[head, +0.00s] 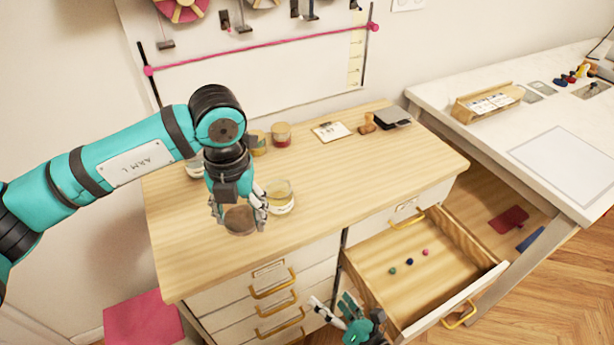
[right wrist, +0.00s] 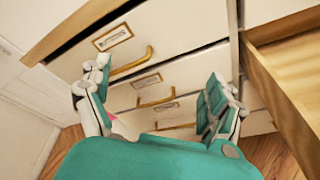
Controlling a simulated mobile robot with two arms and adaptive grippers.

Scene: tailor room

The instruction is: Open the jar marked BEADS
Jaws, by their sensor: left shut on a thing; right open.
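My left gripper (head: 238,212) is shut on a round brown lid (head: 240,221), low over the wooden dresser top (head: 330,185) near its front edge. Whether the lid touches the wood, I cannot tell. A glass jar (head: 280,198) with a pale label stands just right of this gripper and appears to have no lid on. The label is too small to read. My right gripper (head: 340,312) is open and empty in front of the dresser drawers; its spread fingers also show in the right wrist view (right wrist: 160,105).
A drawer (head: 440,255) stands pulled out at right, with a few small beads (head: 409,262) inside. More jars (head: 281,134) stand behind my left arm. A card (head: 330,131) lies at the back. Closed drawers with brass handles (head: 272,283) are at front left. The dresser's right half is mostly clear.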

